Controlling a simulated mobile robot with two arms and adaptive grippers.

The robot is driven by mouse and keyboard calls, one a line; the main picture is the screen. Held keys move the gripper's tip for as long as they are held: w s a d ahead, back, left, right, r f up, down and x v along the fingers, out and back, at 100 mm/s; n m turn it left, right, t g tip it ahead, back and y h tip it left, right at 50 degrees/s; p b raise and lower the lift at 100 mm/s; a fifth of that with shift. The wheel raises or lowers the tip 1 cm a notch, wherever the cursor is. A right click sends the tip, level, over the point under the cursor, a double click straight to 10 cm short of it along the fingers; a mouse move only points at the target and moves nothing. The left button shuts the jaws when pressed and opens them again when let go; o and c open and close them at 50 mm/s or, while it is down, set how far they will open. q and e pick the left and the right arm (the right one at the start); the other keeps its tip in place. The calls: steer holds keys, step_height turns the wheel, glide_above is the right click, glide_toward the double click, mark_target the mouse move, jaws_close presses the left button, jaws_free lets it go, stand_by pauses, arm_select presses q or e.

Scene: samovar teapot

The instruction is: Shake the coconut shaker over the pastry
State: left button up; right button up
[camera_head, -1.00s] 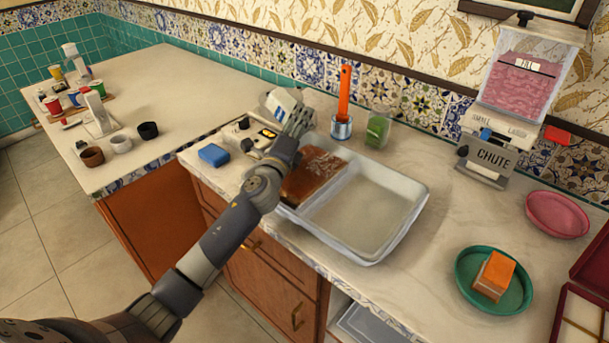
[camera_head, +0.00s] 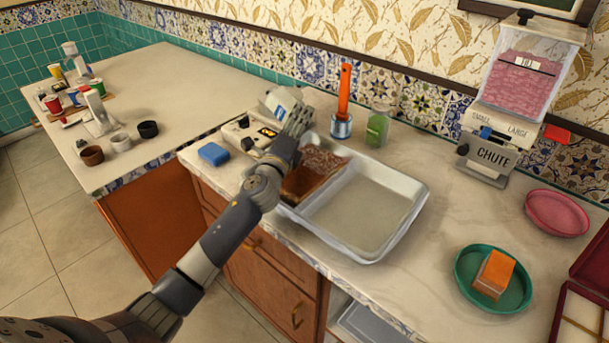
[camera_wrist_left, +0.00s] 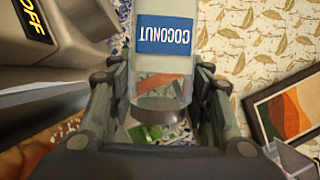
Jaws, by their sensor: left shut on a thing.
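My left gripper (camera_head: 294,117) is shut on the coconut shaker (camera_head: 281,102), a pale container above the back left part of the tray. In the left wrist view, the shaker (camera_wrist_left: 163,35) has a blue label reading COCONUT, upside down in the picture. It sits between the two fingers, with its grey end towards the gripper's palm. The brown pastry (camera_head: 318,168) lies in the left compartment of the white tray (camera_head: 415,212), with pale flecks on its top. My forearm and hand hide part of it. My right gripper is not in view.
A device with an OFF label (camera_wrist_left: 35,25) is close to the left finger; a blue sponge (camera_head: 213,154) lies nearby. An orange-handled brush (camera_head: 344,95) and a green jar (camera_head: 377,128) stand behind the tray. The tray's right compartment is empty.

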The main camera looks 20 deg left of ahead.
arm_select(q)
steer(key=shift+s+d+r+p, duration=0.1)
steer(key=shift+s+d+p, duration=0.2)
steer(key=shift+s, duration=0.7)
steer(key=shift+s+d+f+p, duration=0.1)
steer(key=shift+s+d+p, duration=0.2)
steer(key=shift+s, duration=0.65)
steer(key=shift+s+d+r+p, duration=0.1)
steer(key=shift+s+d+p, duration=0.2)
steer(key=shift+s, duration=0.7)
steer(key=shift+s+d, duration=0.25)
steer(key=shift+s, duration=0.7)
steer(key=shift+s+d, duration=0.25)
steer(key=shift+s, duration=0.7)
steer(key=shift+s+d, duration=0.25)
steer(key=shift+s, duration=0.7)
steer(key=shift+w+f, duration=0.1)
steer(key=shift+f, duration=0.1)
steer(key=shift+r+p, duration=0.1)
steer(key=shift+p, duration=0.2)
steer(key=shift+a+r, duration=0.1)
